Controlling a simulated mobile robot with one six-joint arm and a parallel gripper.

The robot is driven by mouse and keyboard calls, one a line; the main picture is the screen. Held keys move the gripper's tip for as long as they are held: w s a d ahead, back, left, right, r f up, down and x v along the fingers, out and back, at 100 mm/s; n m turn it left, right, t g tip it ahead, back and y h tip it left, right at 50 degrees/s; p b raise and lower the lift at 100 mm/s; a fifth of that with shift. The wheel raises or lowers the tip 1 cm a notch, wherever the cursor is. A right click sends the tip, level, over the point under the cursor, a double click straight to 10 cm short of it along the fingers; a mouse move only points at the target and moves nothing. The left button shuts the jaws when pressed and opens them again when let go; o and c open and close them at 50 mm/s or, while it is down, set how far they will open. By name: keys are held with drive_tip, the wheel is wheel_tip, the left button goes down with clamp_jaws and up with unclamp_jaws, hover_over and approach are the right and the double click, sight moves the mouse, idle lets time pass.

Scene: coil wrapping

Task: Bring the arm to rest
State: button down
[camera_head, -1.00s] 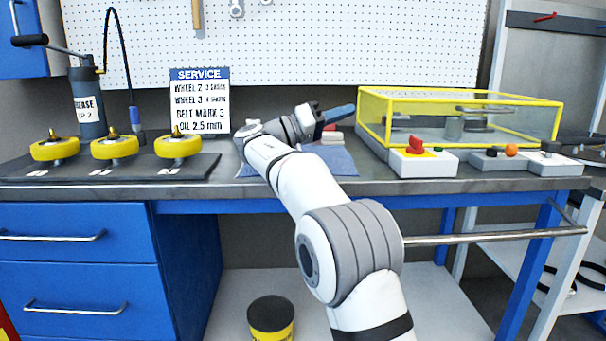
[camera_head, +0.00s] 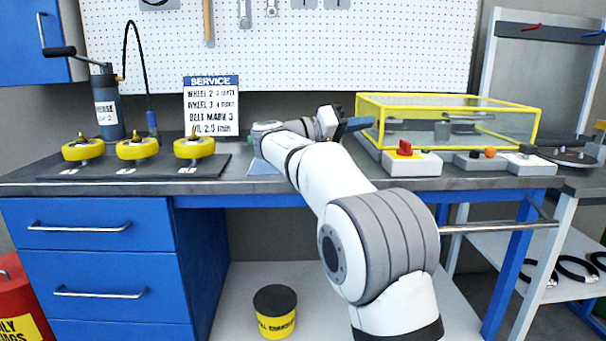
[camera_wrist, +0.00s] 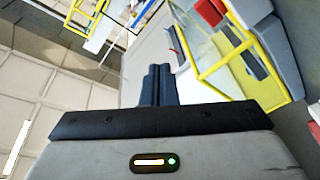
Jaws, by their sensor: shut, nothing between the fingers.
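My gripper (camera_head: 358,124) is above the workbench (camera_head: 300,183), just left of the yellow-framed clear guard box (camera_head: 450,118) in the head view. In the wrist view my gripper (camera_wrist: 158,72) has its two dark fingers together with nothing between them. The yellow frame of the guard box (camera_wrist: 225,65) shows to the right of the fingers there. My arm reaches up from the lower right of the head view, bent at the elbow.
Three yellow wheels (camera_head: 138,149) stand on a dark mat at the left, by a grease pump (camera_head: 107,105) and a service sign (camera_head: 211,105). A red switch on a white box (camera_head: 411,162) sits in front of the guard box. A yellow-black can (camera_head: 275,311) stands below the bench.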

drive_tip(key=s+d+r+n+g+y+p, duration=0.1)
drive_tip(key=s+d+n+y+p, duration=0.25)
drive_tip(key=s+p, duration=0.3)
drive_tip(key=s+d+n+g+y+p, duration=0.1)
drive_tip(key=s+d+n+y+p, duration=0.1)
drive_tip(key=s+d+y+p, duration=0.5)
drive_tip(key=s+a+f+y+p, duration=0.1)
drive_tip(key=s+a+y+p, duration=0.3)
drive_tip(key=s+p, duration=0.4)
drive_tip(key=s+a+f+g+y+p, duration=0.1)
drive_tip(key=s+a+y+p, duration=0.3)
drive_tip(key=s+p, duration=0.5)
drive_tip(key=s, duration=0.6)
drive_tip(key=shift+a, duration=0.15)
